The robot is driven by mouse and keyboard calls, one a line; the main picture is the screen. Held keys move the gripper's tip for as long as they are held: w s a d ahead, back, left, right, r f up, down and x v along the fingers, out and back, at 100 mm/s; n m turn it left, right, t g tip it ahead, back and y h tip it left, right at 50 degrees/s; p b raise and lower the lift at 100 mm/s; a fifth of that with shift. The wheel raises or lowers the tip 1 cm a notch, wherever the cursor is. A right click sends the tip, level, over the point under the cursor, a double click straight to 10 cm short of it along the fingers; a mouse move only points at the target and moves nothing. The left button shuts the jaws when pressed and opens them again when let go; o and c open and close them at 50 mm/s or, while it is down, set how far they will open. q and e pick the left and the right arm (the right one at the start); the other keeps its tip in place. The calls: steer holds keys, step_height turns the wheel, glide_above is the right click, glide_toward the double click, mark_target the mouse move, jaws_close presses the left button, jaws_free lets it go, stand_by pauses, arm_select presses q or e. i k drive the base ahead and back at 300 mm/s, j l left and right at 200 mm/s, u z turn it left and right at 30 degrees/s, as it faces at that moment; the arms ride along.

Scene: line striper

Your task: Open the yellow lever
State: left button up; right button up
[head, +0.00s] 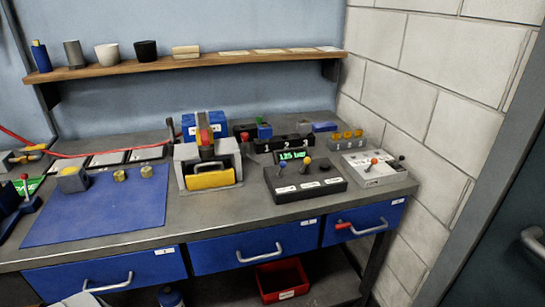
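A black control box (304,184) stands on the workbench right of centre. On it is a short lever with a yellow ball knob (306,160), standing roughly upright. A grey machine (184,153) left of the box has a yellow front panel (210,180) with a dark handle and a red-and-yellow part on top. I cannot tell which yellow part the lever name means. Neither of my grippers is recognisable in the view.
A grey box with an orange-knobbed lever (373,161) stands at the right bench end by the white block wall. A blue mat (95,215) with small yellow pieces lies left. A shelf (150,67) runs above. Blue drawers (235,249) and a red bin (283,279) are below.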

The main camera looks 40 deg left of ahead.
mark_target(308, 159)
steer(key=u, duration=0.95)
